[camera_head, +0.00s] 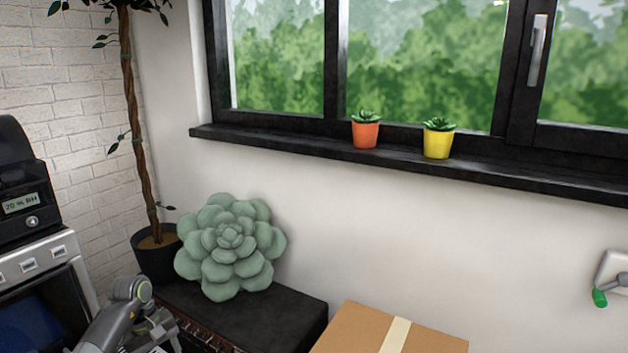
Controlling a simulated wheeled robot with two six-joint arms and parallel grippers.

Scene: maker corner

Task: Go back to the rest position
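Part of my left arm comes in at the bottom left, in front of the black case. The end of it, around my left gripper (158,338), is cut off by the bottom edge of the picture. Its fingers do not show clearly, so I cannot tell whether it is open or shut, or whether it holds anything. My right arm and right gripper are not in view.
A green succulent-shaped cushion (230,245) sits on a black case (285,312). A cardboard box (350,332) stands right of it. A potted tree (155,258) and a machine (40,262) are left. Orange (365,135) and yellow (438,144) pots stand on the windowsill (520,178).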

